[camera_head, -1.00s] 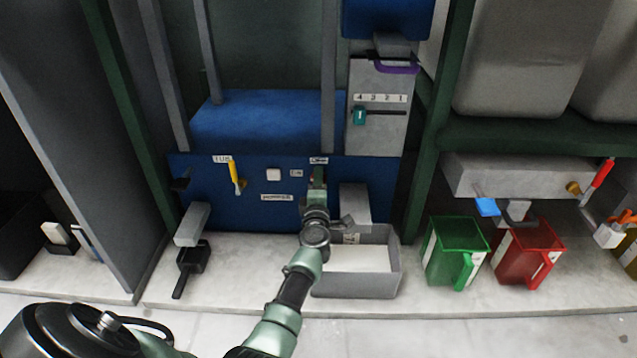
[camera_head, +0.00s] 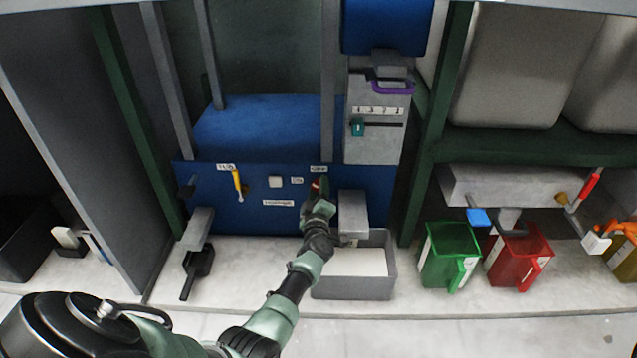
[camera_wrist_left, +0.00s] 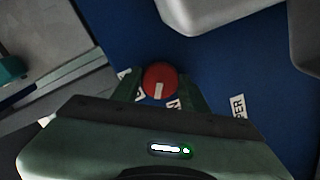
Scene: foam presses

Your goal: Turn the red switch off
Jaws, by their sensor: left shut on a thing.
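The red switch (camera_wrist_left: 160,82) is a round red knob with a white mark, on the blue panel. In the left wrist view it sits between the two fingers of my left gripper (camera_wrist_left: 158,88), which is shut on it. In the head view my left gripper (camera_head: 318,188) is at the panel and hides most of the switch; a little red (camera_head: 316,184) shows at the fingers. Labels beside the knob are partly covered by the fingers. My right gripper is not in view.
The blue panel (camera_head: 220,212) also has a yellow lever (camera_head: 238,184) and a white button (camera_head: 275,182). A grey block (camera_head: 353,212) juts out right of my gripper, above a grey bin (camera_head: 350,288). Green (camera_head: 447,256) and red (camera_head: 518,260) containers stand further right.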

